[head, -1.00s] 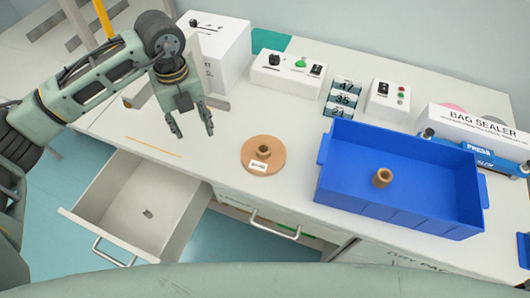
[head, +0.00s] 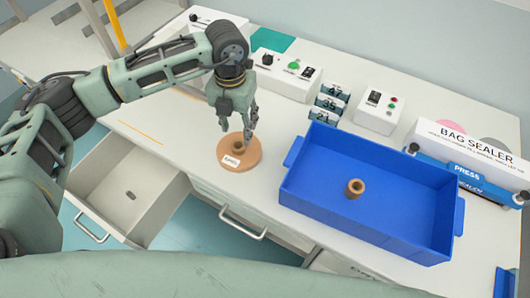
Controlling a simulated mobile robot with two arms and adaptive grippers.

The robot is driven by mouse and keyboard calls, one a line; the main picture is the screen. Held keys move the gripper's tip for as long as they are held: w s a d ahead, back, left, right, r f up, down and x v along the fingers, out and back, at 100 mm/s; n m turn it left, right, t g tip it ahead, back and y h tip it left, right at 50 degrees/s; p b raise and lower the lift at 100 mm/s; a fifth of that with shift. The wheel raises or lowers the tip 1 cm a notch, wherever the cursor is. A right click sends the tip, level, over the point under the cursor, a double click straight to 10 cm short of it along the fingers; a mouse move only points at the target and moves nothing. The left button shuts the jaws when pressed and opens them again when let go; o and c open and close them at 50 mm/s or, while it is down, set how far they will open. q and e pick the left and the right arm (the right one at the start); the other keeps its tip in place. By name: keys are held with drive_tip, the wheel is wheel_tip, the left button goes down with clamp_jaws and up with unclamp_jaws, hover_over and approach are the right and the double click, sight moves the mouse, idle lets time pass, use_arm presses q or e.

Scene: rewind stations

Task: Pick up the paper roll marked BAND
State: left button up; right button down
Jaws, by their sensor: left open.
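The paper roll (head: 228,171) is a flat tan disc with a raised core and a white label; the label's letters are too small to read surely. It lies flat on the white counter (head: 180,150), left of the blue bin. My left gripper (head: 237,126) is above the roll's far side, fingers pointing down and apart, with nothing between them. Its fingertips appear close to the core; whether they touch it I cannot tell. My right gripper is not in view.
A blue bin (head: 290,184) with a small brown core (head: 355,188) inside stands to the right. An open drawer (head: 165,205) juts out at the left front. Control boxes (head: 375,113) and a bag sealer (head: 465,150) line the back.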

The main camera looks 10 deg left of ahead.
sight(235, 143)
use_arm(q)
drive_tip(key=f, duration=0.1)
drive_tip(key=a+f+p, duration=0.1)
drive_tip(key=f, duration=0.1)
drive_tip(key=a+f+p, duration=0.1)
drive_tip(key=shift+f, duration=0.35)
drive_tip(key=shift+d+f+p, duration=0.25)
drive_tip(key=shift+f+p, duration=0.2)
drive_tip(key=shift+f, duration=0.25)
drive_tip(key=shift+d+f, duration=0.1)
drive_tip(key=shift+f, duration=0.85)
drive_tip(key=c, duration=0.8)
clamp_jaws()
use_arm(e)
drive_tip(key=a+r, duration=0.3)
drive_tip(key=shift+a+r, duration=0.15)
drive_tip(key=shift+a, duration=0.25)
